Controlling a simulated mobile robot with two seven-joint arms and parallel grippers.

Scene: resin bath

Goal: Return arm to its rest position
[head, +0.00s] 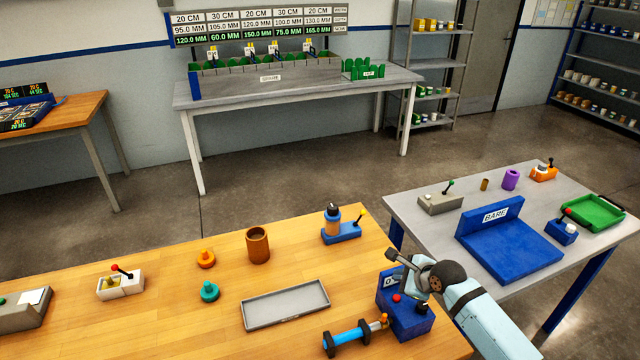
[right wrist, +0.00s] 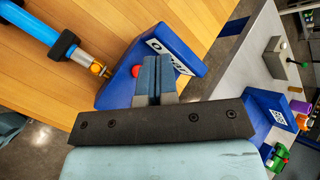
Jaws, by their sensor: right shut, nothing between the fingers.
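My right gripper (head: 392,255) is at the end of my pale blue right arm, which comes in from the lower right in the head view. Its fingers are together with nothing between them, as the right wrist view (right wrist: 155,78) also shows. It hangs above the blue box (head: 388,295) with a red button at the wooden table's right end. In the right wrist view the fingers overlap the box (right wrist: 178,45) and partly hide its label. I cannot tell the exact gap between them. My left gripper is not in view.
A blue cylinder tool (head: 352,336) lies left of the box on the wooden table (head: 180,320). A grey tray (head: 286,304) and a brown cup (head: 258,245) are further left. The grey table (head: 420,225) at right holds a blue bracket (head: 510,245) and a green tray (head: 594,212).

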